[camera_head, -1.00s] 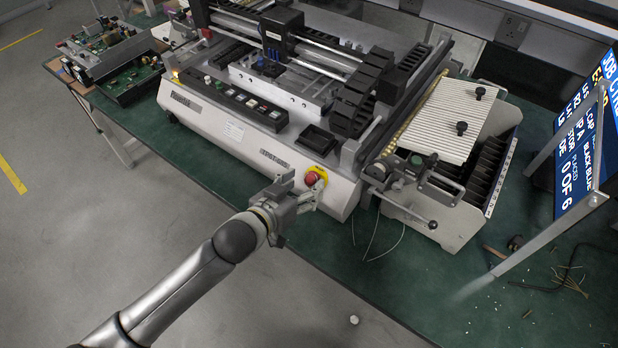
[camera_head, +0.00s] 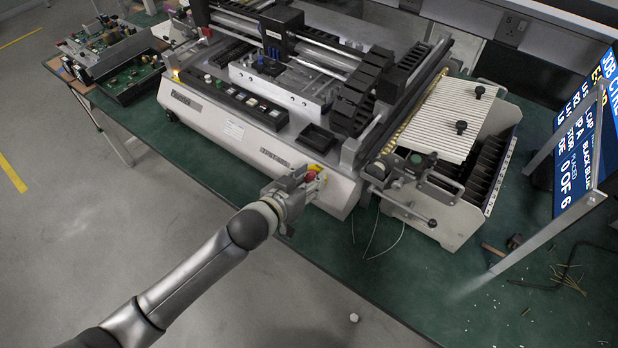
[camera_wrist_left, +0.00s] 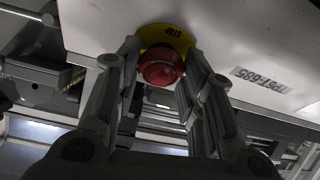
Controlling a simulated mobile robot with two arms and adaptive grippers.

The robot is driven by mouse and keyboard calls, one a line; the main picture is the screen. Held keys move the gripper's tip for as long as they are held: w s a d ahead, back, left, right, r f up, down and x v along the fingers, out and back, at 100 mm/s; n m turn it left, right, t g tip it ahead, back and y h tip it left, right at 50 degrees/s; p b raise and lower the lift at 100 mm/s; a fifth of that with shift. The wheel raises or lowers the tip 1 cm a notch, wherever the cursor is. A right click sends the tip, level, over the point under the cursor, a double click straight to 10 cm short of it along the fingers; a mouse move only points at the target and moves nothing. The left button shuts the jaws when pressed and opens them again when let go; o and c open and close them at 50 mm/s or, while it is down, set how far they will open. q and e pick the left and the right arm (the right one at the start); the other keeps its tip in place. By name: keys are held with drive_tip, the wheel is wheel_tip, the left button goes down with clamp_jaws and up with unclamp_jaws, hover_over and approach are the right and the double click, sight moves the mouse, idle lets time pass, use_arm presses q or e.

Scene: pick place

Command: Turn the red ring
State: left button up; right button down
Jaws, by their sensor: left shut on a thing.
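The red ring is the round red stop knob (camera_wrist_left: 160,70) on a yellow "STOP" plate (camera_wrist_left: 168,36), on the front of the grey machine. In the head view only a bit of the red knob (camera_head: 311,176) shows, with yellow beside it; my gripper hides the rest. My left gripper (camera_head: 308,182) reaches the knob from the front. In the left wrist view its two fingers (camera_wrist_left: 160,78) stand on either side of the knob, shut on it. My right gripper is not in view.
The grey machine (camera_head: 240,131) stands on a green bench (camera_head: 200,150). A metal side unit with a ribbed plate (camera_head: 440,120) is at its right, with loose cables beneath. A blue display screen (camera_head: 578,150) stands at the far right. Circuit boards (camera_head: 125,75) lie at the left.

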use_arm(q)
drive_tip(key=shift+c, duration=0.4)
drive_tip(key=shift+r+m+h+p, duration=0.1)
drive_tip(key=shift+m+h+p, duration=0.2)
drive_tip(key=shift+m+p, duration=0.5)
drive_tip(key=m+g+p, duration=0.1)
drive_tip(key=m, duration=0.2)
drive_tip(key=shift+a+h, duration=0.1)
drive_tip(key=shift+h, duration=0.3)
drive_tip(key=m+p, duration=0.1)
drive_tip(key=m, duration=0.2)
drive_tip(key=shift+g+h, duration=0.3)
drive_tip(key=shift+g, duration=0.1)
drive_tip(key=shift+m+p, duration=0.55)
drive_tip(key=shift+m, duration=0.35)
drive_tip(key=shift+g, duration=0.4)
drive_tip(key=o, duration=1)
drive_tip(key=shift+o, duration=0.2)
